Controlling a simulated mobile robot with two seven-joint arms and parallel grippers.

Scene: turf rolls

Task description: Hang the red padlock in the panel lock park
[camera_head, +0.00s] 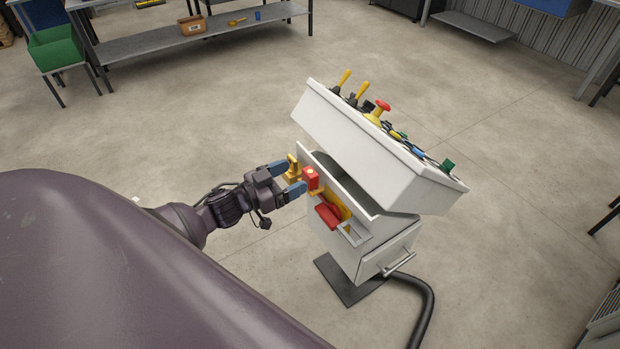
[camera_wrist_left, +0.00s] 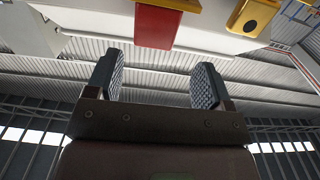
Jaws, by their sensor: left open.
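The red padlock (camera_head: 311,177) is at the left face of the white control panel (camera_head: 352,232), near its top edge, beside a yellow bracket (camera_head: 292,169). My left gripper (camera_head: 287,180) is open, with its blue fingertips just left of the padlock. In the left wrist view a red block (camera_wrist_left: 157,26), apparently the padlock, lies beyond and between the open fingertips (camera_wrist_left: 157,80), touching neither. A yellow part borders it above; its shackle cannot be made out. A yellow part with a dark round hole (camera_wrist_left: 250,15) is to its right. My right gripper is out of view.
Below the padlock, a red switch handle (camera_head: 328,215) on a yellow plate juts from the panel. The sloped console top (camera_head: 360,150) with levers and buttons overhangs it. A black cable (camera_head: 425,300) runs from the base. Open floor surrounds it; a bench (camera_head: 200,35) stands behind.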

